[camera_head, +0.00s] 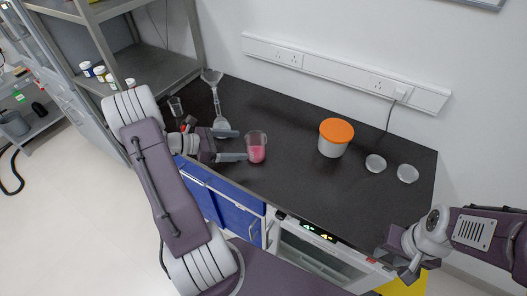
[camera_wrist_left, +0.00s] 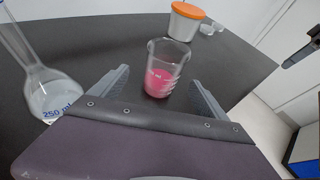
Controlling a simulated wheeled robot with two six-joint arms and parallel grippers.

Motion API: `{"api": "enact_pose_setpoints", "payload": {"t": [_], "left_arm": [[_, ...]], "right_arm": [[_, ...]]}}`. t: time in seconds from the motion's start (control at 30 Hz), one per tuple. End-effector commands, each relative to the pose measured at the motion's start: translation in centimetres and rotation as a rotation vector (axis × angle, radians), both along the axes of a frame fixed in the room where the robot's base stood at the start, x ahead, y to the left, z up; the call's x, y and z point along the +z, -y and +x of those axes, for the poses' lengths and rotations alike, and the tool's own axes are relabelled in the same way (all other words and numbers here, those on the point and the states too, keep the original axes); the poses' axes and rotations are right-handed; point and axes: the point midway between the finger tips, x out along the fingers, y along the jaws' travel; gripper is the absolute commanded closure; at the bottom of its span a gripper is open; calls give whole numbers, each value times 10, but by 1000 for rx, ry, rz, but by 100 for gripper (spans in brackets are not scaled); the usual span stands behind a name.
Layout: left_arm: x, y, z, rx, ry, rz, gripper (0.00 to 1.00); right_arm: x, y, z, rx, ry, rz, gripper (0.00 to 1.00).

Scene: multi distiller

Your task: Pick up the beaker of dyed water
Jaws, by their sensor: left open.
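The beaker of dyed water (camera_head: 256,147) is a clear glass beaker with pink liquid in its lower part. It stands upright on the black bench top (camera_head: 290,180) near the front edge. My left gripper (camera_head: 234,145) is open, low over the bench, just left of the beaker. In the left wrist view the beaker (camera_wrist_left: 160,76) stands ahead of and partly between the two open fingers (camera_wrist_left: 158,92); whether they touch it cannot be told. My right gripper (camera_head: 392,262) is at the lower right, off the bench's front edge; its fingers are not clear.
A clear flask (camera_head: 221,126), marked 250 ml in the wrist view (camera_wrist_left: 50,95), stands behind my left gripper. A small glass (camera_head: 176,106) is further left. A white tub with orange lid (camera_head: 334,138) and two clear dishes (camera_head: 375,163) stand right of the beaker. Bench around the beaker's right is clear.

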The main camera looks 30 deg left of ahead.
Motion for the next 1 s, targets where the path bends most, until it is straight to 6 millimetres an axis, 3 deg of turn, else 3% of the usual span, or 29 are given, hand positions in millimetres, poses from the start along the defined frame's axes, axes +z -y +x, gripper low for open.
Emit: {"api": "enact_pose_setpoints", "payload": {"t": [0.13,0.33,0.53,0.83,0.87,1.0], "left_arm": [[-10,18,14,-7,-3,-2,14],[-17,27,23,-5,-3,1,14],[-34,54,41,-8,-3,1,14],[-39,60,48,-5,-2,4,14],[-39,60,48,-5,-2,4,17],[-39,60,48,-5,-2,4,56]], "right_arm": [[2,0,0,0,0,0,64],[3,0,0,0,0,0,64],[6,0,0,0,0,0,64],[6,0,0,0,0,0,64],[6,0,0,0,0,0,64],[6,0,0,0,0,0,64]]}}
